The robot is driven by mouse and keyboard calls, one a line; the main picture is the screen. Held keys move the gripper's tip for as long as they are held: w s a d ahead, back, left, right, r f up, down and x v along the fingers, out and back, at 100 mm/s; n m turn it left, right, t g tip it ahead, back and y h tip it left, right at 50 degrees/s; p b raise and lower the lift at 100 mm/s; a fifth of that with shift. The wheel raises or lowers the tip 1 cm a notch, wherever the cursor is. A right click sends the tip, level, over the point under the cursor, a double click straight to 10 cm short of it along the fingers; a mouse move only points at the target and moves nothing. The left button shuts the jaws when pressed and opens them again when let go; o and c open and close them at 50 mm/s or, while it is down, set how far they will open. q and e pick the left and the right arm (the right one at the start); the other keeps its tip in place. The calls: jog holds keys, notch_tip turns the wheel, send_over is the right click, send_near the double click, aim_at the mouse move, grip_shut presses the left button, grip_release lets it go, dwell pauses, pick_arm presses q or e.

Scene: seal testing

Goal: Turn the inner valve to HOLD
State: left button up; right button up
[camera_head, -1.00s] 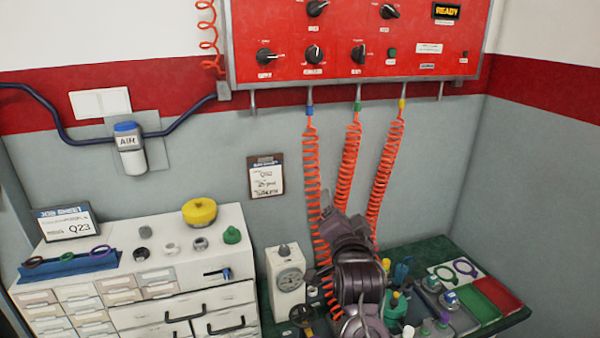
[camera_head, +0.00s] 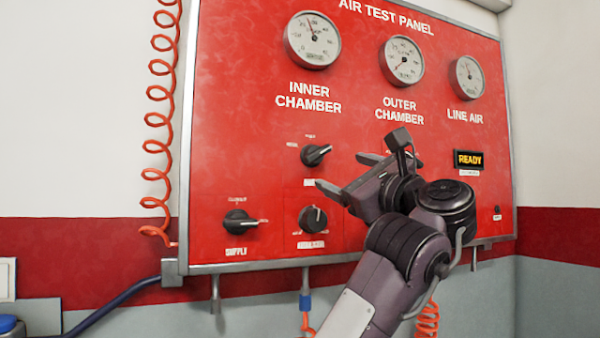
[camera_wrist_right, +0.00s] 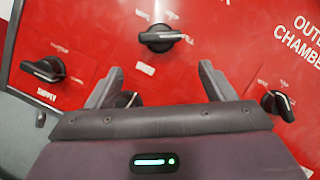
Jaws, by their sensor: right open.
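The inner valve (camera_head: 316,154) is a black knob on the red air test panel, below the INNER CHAMBER gauge (camera_head: 313,40). Its white pointer mark is toward the right and slightly up; the small labels around it are too blurred to read. My right gripper (camera_head: 347,173) is open and empty, in front of the panel, just below and right of this knob. In the right wrist view the inner valve (camera_wrist_right: 160,38) lies ahead, between the lines of the two open fingers (camera_wrist_right: 161,80), apart from them. My left gripper is not in view.
The supply knob (camera_head: 240,222) is at lower left and the regulator knob (camera_head: 312,218) below the inner valve. In the wrist view another knob (camera_wrist_right: 278,105) sits right of the fingers. An orange coiled hose (camera_head: 160,120) hangs at left.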

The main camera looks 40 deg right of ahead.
aim_at(321, 156)
jog(key=shift+y, duration=0.6)
jog(key=w+r+p, duration=0.2)
jog(key=r, duration=0.1)
jog(key=shift+w+a+r, duration=0.1)
jog(key=shift+w+a, duration=0.2)
jog(key=shift+a, duration=0.05)
jog(key=x, duration=0.1)
jog(key=p+x, duration=0.1)
jog(key=x, duration=0.1)
jog(key=shift+w+d+p, duration=0.25)
jog(key=shift+w+p, duration=0.1)
jog(key=shift+w, duration=0.2)
jog(key=shift+s, duration=0.1)
jog(key=c, duration=1)
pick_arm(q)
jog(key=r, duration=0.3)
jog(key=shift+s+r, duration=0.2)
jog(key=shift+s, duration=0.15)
pick_arm(e)
jog(key=shift+f, duration=0.25)
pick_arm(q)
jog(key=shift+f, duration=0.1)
